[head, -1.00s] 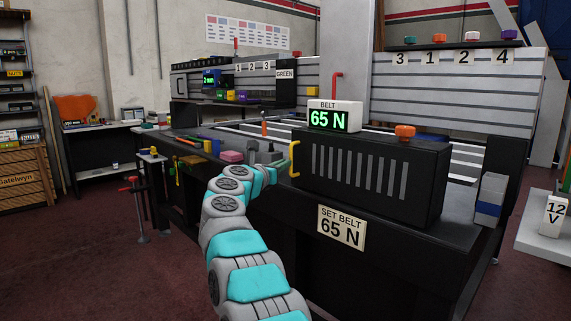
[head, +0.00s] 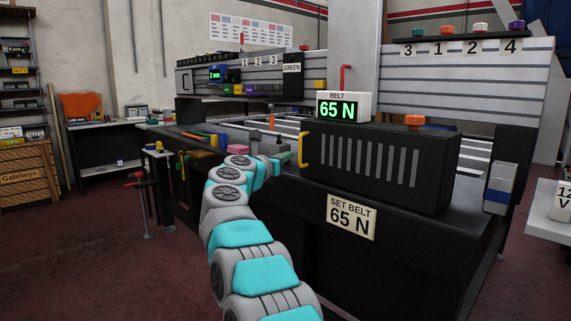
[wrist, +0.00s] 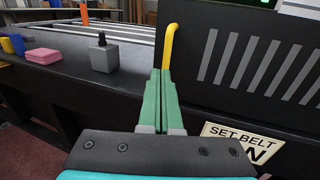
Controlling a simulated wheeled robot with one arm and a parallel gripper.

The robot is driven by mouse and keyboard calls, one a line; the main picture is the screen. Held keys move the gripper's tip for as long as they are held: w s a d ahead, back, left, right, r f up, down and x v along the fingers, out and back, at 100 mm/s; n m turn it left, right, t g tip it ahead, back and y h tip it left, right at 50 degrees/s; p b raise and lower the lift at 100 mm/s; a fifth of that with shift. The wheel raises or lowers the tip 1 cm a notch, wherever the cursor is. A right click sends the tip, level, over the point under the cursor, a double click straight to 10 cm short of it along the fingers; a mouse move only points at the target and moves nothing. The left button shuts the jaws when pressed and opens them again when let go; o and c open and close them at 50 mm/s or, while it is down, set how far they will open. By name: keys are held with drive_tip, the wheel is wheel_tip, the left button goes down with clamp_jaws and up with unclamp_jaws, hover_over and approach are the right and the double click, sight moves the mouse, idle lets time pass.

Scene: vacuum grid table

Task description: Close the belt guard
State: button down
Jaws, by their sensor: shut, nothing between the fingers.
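The belt guard (head: 383,188) is a black slotted cover on the near edge of the machine bench. It shows large at the right of the wrist view (wrist: 222,100). Its yellow handle (head: 304,150) stands upright at the guard's left end; in the wrist view the handle (wrist: 171,45) rises just behind the fingertips. My gripper (head: 287,157) is just left of the handle, with its green fingers (wrist: 164,75) shut together and nothing between them. The fingers hide the handle's lower part, and I cannot tell whether they touch it. Whether the guard is fully seated is unclear.
A belt display reading 65 N (head: 343,106) and an orange knob (head: 414,120) are above the guard. A "SET BELT 65 N" sign (head: 351,217) is below it. A grey block with a black knob (wrist: 104,55) and a pink block (wrist: 43,55) lie left of my gripper.

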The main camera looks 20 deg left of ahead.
drive_tip(key=s+a+b, duration=0.2)
drive_tip(key=s+a, duration=0.1)
drive_tip(key=s, duration=0.7)
drive_tip(key=w+d+r+n+t+y, duration=0.1)
drive_tip(key=w+d+r+n+y, duration=0.35)
drive_tip(key=r+n+y, duration=0.55)
drive_tip(key=s+d+f+n+g+h+p, duration=0.1)
drive_tip(key=s+d+f+n+g+h, duration=0.1)
drive_tip(key=s+d+f+n+g, duration=0.85)
drive_tip(key=s+d+f+n+g+h+p, duration=0.1)
drive_tip(key=s+d+f+n+g, duration=0.2)
drive_tip(key=s+d+f+n, duration=1.35)
drive_tip(key=s+d+f+g+h, duration=0.2)
drive_tip(key=s+d+f, duration=0.4)
drive_tip(key=s+d, duration=0.3)
drive_tip(key=s+d+f+g+h, duration=0.3)
drive_tip(key=s+d+f+g, duration=0.2)
drive_tip(key=s+d, duration=0.5)
drive_tip(key=s+f, duration=0.2)
drive_tip(key=s, duration=0.1)
drive_tip(key=shift+d+f+p, duration=0.2)
drive_tip(key=shift+f+p, duration=0.05)
drive_tip(key=shift+p, duration=0.15)
drive_tip(key=shift+s, duration=0.1)
